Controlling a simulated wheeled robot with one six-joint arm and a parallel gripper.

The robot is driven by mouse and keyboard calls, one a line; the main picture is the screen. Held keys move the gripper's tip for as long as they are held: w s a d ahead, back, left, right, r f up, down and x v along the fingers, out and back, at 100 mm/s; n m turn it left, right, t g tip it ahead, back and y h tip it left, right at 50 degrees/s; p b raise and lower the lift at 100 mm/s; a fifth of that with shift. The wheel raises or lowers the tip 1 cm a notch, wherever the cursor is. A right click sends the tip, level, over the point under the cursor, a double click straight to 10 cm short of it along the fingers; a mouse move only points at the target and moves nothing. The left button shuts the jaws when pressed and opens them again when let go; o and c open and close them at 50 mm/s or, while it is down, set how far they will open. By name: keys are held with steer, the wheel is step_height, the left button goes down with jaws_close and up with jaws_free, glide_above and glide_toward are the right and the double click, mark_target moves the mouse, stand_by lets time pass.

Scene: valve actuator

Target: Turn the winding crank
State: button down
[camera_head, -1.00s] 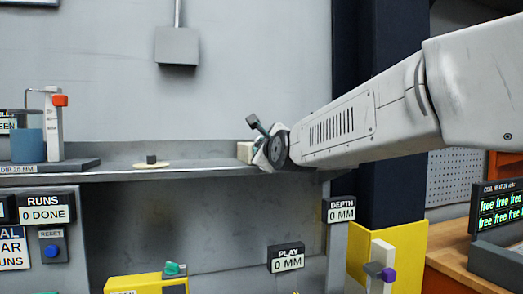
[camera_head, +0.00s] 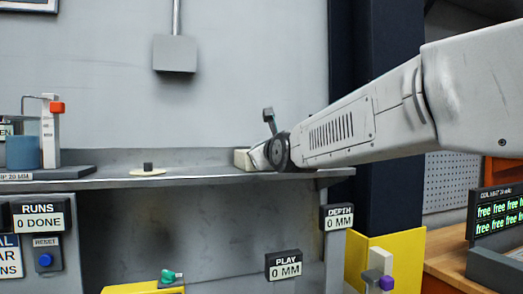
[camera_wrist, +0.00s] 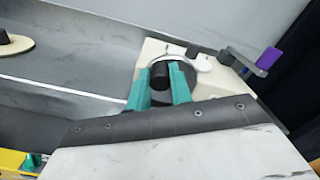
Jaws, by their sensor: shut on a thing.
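My gripper (camera_wrist: 162,82) has two teal fingers, shut on a black upright knob (camera_wrist: 160,74) in the wrist view. The knob stands on a cream housing (camera_wrist: 150,52) with a pale and dark round part around it. I take this knob to be the winding crank's handle, though the fingers partly cover the crank. In the head view, the cream housing (camera_head: 243,159) shows at the right end of the shelf. My wrist hides most of it, and the fingertips and knob cannot be seen there.
A purple-ended lever (camera_wrist: 268,58) is close right of the housing. A pale disc with a dark knob (camera_head: 148,168) lies left on the shelf (camera_head: 110,183). A grey box (camera_head: 174,53) hangs above.

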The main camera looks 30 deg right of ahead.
steer(key=c, duration=1.3)
jaws_free()
steer(key=shift+o, duration=0.2)
steer(key=s+a, duration=0.1)
steer(key=s, duration=0.6)
steer(key=shift+s+a, duration=0.25)
steer(key=shift+s, duration=0.1)
